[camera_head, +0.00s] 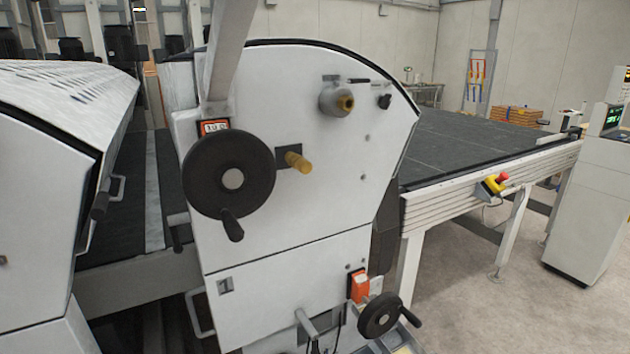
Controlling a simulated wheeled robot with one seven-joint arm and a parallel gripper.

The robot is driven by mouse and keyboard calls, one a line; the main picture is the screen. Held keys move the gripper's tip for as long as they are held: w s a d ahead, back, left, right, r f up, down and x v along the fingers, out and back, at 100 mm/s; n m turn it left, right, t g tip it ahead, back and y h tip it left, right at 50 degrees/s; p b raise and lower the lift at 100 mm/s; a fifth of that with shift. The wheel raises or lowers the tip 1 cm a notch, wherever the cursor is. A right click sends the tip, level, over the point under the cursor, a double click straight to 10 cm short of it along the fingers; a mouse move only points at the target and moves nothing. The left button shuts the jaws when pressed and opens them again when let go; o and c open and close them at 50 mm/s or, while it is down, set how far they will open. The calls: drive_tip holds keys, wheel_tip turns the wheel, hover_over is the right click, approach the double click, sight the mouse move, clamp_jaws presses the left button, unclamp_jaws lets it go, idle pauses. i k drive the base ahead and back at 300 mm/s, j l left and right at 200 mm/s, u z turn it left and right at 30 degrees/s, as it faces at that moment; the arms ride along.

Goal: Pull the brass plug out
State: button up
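A brass plug (298,162) sticks out of a dark square plate on the white machine side panel (310,215). It is a short yellowish cylinder, just right of the large black handwheel (229,176), and points toward the right and slightly down. I cannot tell how deep the plug sits. I cannot make out my gripper in this view, and nothing is seen touching the plug.
The large handwheel and its crank handle stand out close to the plug's left. A smaller handwheel (379,315) and an orange box (359,286) are lower down. A conveyor table (480,146) with an emergency stop button (495,184) extends right. Floor at the right front is clear.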

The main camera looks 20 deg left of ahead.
sight(301, 163)
drive_tip(key=u, duration=0.65)
drive_tip(key=i+l+u, duration=0.25)
drive_tip(key=l+u, duration=0.25)
drive_tip(key=l, duration=0.2)
drive_tip(key=i+l+u, duration=0.25)
drive_tip(key=l+u, duration=0.3)
drive_tip(key=l, duration=1.15)
drive_tip(key=i+l+u, duration=0.1)
drive_tip(key=l, duration=0.8)
